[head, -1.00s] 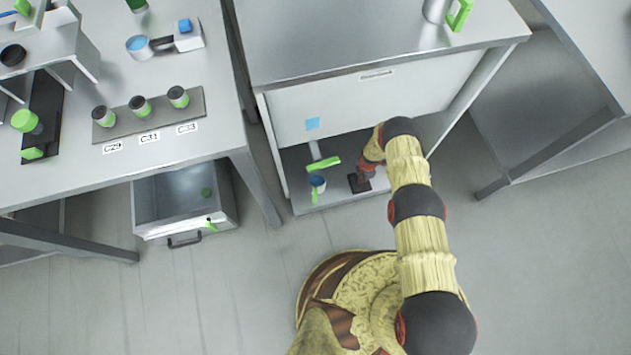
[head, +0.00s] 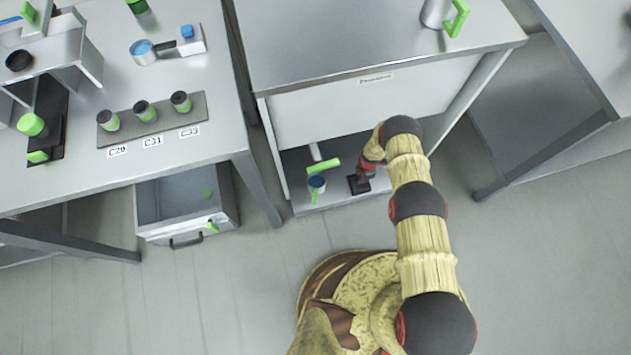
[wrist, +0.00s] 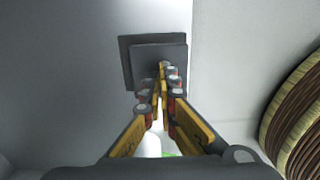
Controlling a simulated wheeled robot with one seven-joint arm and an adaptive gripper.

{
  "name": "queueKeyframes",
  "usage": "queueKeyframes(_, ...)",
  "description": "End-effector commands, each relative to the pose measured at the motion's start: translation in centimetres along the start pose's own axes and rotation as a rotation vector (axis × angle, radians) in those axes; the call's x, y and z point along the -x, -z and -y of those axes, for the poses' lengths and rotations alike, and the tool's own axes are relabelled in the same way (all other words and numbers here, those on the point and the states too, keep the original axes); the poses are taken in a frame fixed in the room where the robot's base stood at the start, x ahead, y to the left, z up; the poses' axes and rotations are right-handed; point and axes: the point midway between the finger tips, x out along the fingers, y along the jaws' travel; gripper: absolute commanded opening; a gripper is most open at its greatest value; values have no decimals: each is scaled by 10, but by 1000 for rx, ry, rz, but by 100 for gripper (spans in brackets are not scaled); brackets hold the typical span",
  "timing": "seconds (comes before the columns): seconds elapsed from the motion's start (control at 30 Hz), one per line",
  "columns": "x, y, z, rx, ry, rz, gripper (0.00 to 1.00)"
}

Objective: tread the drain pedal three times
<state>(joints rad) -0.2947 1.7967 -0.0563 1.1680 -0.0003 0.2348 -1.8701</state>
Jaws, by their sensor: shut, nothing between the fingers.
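The drain pedal appears to be the dark square plate (head: 359,184) low in the open bay under the middle counter. In the wrist view the dark plate (wrist: 140,62) lies straight ahead of the fingertips. My gripper (wrist: 163,72) is shut and empty, and its tips overlap the plate's near part in the picture. Whether they touch it or hover just off it I cannot tell. In the head view my gripper (head: 364,174) reaches down into the bay, partly hidden by my arm.
The bay's side walls and the counter (head: 370,35) above bound the space. An open drawer (head: 186,212) juts out at left. The floor in front is clear.

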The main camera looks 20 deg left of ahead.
Motion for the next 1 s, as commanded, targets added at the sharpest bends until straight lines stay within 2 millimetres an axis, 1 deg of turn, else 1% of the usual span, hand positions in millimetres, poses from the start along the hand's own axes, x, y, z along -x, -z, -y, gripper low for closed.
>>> queueKeyframes(0.03,6,0,-1,0,-1,0,0)
queueKeyframes(0.1,11,0,0,0,-1,0,0)
queueKeyframes(0.53,41,0,-1,0,-1,0,0)
queueKeyframes(0.7,45,0,-1,0,-2,1,0)
queueKeyframes(1.0,45,0,-1,0,-2,1,0)
